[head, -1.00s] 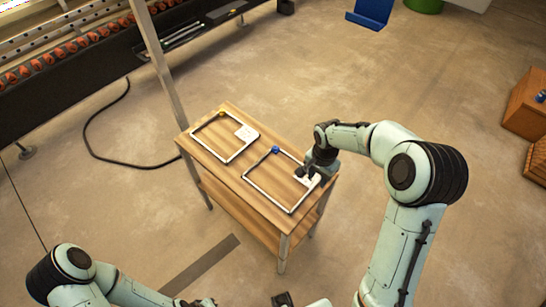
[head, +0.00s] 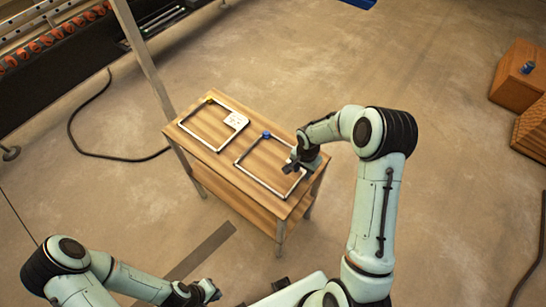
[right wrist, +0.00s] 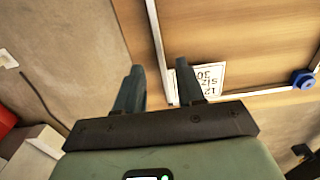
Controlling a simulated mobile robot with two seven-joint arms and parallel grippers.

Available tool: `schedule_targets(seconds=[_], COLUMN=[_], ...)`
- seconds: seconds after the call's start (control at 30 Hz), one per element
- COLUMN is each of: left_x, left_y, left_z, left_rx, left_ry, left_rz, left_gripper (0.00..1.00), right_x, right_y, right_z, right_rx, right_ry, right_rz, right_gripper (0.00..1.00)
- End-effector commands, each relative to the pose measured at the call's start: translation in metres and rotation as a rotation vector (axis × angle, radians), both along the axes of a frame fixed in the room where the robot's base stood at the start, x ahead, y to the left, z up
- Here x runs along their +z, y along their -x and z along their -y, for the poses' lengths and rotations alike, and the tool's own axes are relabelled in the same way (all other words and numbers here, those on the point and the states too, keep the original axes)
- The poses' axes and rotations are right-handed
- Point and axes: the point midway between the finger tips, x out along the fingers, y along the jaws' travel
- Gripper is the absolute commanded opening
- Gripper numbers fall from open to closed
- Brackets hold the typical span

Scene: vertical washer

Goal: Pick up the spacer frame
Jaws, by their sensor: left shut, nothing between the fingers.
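A thin white spacer frame with a blue knob (head: 262,183) lies flat on the right part of a small wooden table. A second similar frame with a yellow knob (head: 191,133) and a white label lies to its left. My right gripper (head: 289,167) is at the right side of the blue-knob frame and hides part of it. In the right wrist view, its two fingers (right wrist: 160,68) are apart. A frame bar (right wrist: 155,35) runs through the gap between them, with a printed label (right wrist: 208,76) beside it. Contact is not visible. My left gripper (head: 208,291) is shut and empty, low in front.
The wooden table (head: 225,165) has a lower shelf. A metal post (head: 143,60) stands at its left, with a black cable (head: 85,152) on the floor. Wooden boxes (head: 520,75) stand at the far right. The floor between is clear.

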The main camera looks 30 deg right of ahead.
Motion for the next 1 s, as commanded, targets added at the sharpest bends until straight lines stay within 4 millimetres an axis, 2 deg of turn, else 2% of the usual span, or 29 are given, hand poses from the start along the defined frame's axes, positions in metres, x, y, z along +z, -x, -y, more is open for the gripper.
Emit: schedule_targets(seconds=[0.1,0.2,0.47,0.5,0.57,0.6,1.0], left_x=[0.004,0.004,0.004,0.004,0.004,0.004,0.004], left_y=[-0.003,-0.004,-0.003,-0.003,-0.003,-0.003,-0.003], left_z=[0.000,0.000,0.000,0.000,0.000,0.000,0.000], left_rx=[0.000,-0.001,0.000,0.000,0.000,0.000,0.000], left_ry=[0.000,0.000,0.000,0.000,0.000,0.000,0.000], left_rz=[0.004,0.005,0.004,0.004,0.004,0.004,0.004], left_gripper=[0.00,0.00,0.00,0.00,0.00,0.00,0.00], right_x=[-0.018,-0.027,-0.029,-0.029,-0.029,-0.029,-0.026], right_y=[0.000,-0.001,-0.001,-0.001,-0.001,-0.001,-0.001], right_z=[-0.001,-0.001,0.000,0.000,0.000,0.000,0.000], right_rx=[0.001,0.000,-0.001,-0.001,0.000,0.000,0.000], right_ry=[-0.001,-0.001,0.000,0.000,0.000,0.000,0.000], right_rz=[-0.003,0.000,0.001,0.001,0.001,0.000,0.001], right_gripper=[0.38,0.38,0.38,0.25,0.06,0.00,0.00])
